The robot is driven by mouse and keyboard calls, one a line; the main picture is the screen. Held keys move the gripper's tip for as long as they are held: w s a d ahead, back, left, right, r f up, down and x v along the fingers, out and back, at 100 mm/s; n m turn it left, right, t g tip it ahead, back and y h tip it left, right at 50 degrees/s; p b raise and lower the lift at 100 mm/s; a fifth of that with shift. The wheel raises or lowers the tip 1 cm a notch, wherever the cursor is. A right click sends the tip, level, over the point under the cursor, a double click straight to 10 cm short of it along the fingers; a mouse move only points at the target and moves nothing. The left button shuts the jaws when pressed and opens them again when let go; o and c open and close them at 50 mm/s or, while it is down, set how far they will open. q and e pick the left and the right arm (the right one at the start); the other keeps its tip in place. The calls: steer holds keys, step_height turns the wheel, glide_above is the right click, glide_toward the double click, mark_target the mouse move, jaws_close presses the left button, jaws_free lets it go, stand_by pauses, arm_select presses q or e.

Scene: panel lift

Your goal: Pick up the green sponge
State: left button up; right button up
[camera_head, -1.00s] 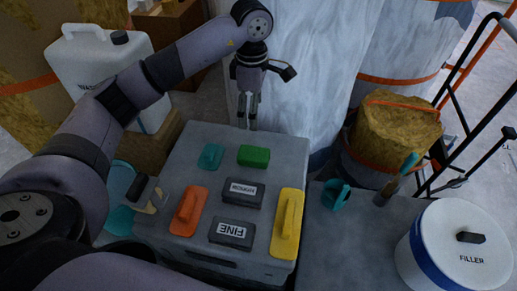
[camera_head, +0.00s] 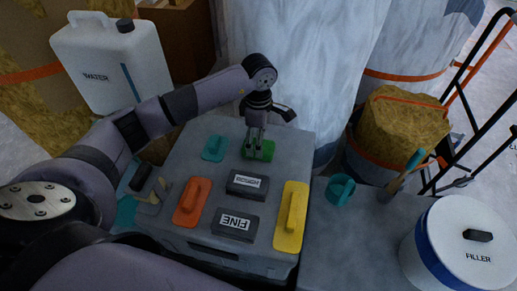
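The green sponge (camera_head: 262,154) lies on the grey box top at its back, right of a small teal float. My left gripper (camera_head: 254,155) points down at the sponge, its fingers overlapping it in the picture. A small gap shows between the fingers, and I cannot tell whether they touch the sponge. My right gripper is not in view.
On the grey box (camera_head: 215,165) lie the teal float (camera_head: 215,148), an orange float (camera_head: 192,203), a yellow float (camera_head: 291,215) and two dark labelled blocks, one reading FINE (camera_head: 235,224). A plastic-wrapped column (camera_head: 300,70) stands close behind. A white FILLER bucket (camera_head: 460,240) stands at right.

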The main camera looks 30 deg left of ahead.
arm_select(q)
step_height(320, 180, down, 3)
steer(key=shift+r, duration=0.1)
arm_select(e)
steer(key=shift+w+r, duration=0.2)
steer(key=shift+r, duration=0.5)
arm_select(q)
steer(key=shift+c, duration=0.2)
steer(key=c, duration=1)
steer(key=shift+r, duration=0.1)
steer(key=shift+r, duration=0.2)
step_height(320, 180, up, 19)
steer(key=p, duration=0.2)
steer(key=shift+r, duration=0.2)
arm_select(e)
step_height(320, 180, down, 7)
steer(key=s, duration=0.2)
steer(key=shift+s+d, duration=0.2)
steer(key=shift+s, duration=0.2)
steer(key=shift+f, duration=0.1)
